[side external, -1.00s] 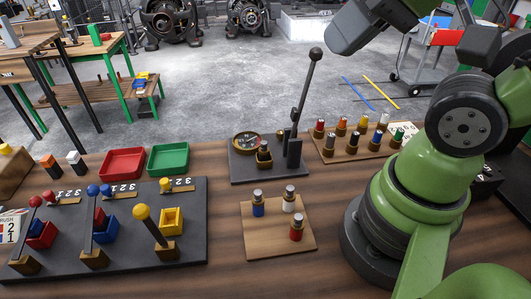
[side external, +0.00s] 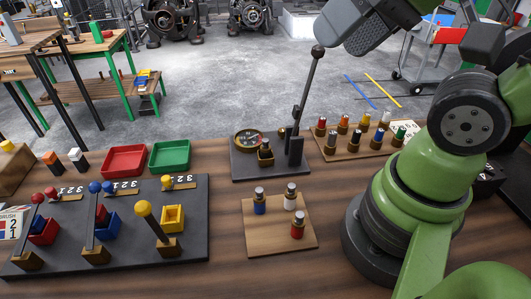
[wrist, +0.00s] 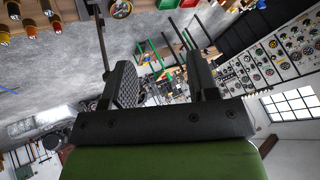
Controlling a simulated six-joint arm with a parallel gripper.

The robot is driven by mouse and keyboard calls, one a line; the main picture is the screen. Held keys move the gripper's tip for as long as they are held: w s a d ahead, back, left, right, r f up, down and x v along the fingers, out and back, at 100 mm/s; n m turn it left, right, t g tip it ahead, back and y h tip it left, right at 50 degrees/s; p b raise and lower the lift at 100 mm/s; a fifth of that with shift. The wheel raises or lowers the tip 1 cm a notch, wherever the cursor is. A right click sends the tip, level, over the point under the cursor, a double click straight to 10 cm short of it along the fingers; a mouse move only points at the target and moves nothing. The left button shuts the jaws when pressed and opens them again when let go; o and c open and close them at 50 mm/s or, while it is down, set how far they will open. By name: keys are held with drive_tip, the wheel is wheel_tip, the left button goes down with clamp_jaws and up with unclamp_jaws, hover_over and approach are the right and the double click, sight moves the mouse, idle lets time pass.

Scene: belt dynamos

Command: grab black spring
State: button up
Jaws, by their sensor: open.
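My gripper (wrist: 163,82) is open and empty in the wrist view, with its two dark fingers apart. In the side external view the gripper (side external: 358,32) is high above the bench at the top, near the lever's knob in the picture. A wooden rack (side external: 345,152) at the back right of the bench holds several upright coloured cylinders. Several of these cylinders (wrist: 30,28) also show at the wrist view's upper left.
A tall black lever (side external: 307,90) rises beside the round gauge (side external: 248,139). A small board (side external: 262,236) carries blue, white and red cylinders. A lever panel (side external: 130,255) and red (side external: 124,159) and green (side external: 169,155) trays are left. The bench front is clear.

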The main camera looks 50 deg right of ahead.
drive_tip(key=w+d+f+g, duration=0.1)
drive_tip(key=w+f+g, duration=0.1)
drive_tip(key=w, duration=0.4)
drive_tip(key=n+g+h, duration=0.2)
drive_tip(key=n+g, duration=0.2)
drive_tip(key=g, duration=0.1)
approach(265, 140)
drive_tip(key=f, duration=0.6)
drive_tip(key=shift+w+a, duration=0.2)
drive_tip(key=f, duration=0.5)
drive_tip(key=shift+s+d+f, duration=0.1)
drive_tip(key=shift+d+f, duration=0.15)
drive_tip(key=shift+f, duration=0.05)
clamp_jaws()
